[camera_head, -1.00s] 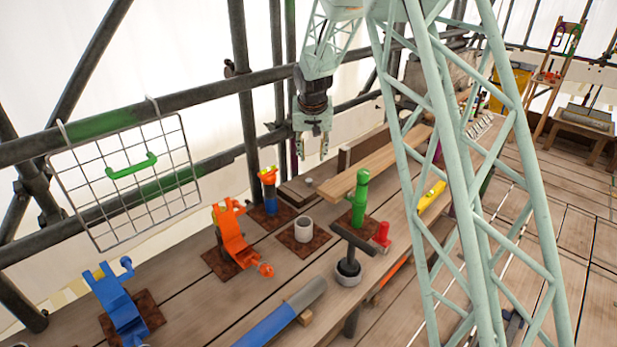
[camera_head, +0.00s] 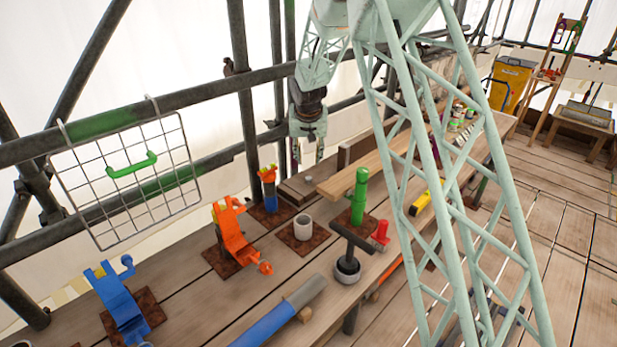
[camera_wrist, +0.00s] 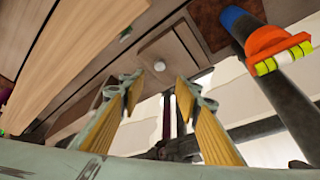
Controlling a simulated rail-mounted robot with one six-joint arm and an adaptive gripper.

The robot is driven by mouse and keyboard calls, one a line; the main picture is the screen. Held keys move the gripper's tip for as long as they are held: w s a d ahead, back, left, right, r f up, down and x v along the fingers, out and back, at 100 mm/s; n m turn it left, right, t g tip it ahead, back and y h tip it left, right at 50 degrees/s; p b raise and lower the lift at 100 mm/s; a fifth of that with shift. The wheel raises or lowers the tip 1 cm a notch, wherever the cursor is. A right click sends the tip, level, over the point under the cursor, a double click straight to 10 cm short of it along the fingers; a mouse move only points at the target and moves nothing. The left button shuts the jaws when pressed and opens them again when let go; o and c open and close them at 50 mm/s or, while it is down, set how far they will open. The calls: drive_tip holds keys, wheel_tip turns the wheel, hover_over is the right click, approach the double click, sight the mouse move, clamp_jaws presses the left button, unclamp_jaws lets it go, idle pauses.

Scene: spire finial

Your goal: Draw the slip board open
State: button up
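A dark brown flat board (camera_head: 293,192), seemingly the slip board, lies on the bench with a small pale round knob (camera_head: 309,180) on it. The knob also shows in the wrist view (camera_wrist: 159,65), a white disc on brown wood. My gripper (camera_head: 307,158) hangs fingers-down above the knob, apart from it. In the wrist view its two yellow-padded fingers (camera_wrist: 158,82) are spread with nothing between them, and the knob shows just beyond the gap. Whether the board is slid out at all, I cannot tell.
A light plank (camera_head: 350,180) and a dark upright block (camera_head: 344,158) stand close right of the knob. An orange-and-blue post (camera_head: 268,185) is close left. Scaffold rails (camera_head: 215,93) run behind.

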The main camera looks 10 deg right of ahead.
sight(308, 178)
drive_tip(key=shift+x, duration=6.7)
drive_tip(key=shift+s, duration=0.1)
drive_tip(key=shift+c, duration=0.4)
clamp_jaws()
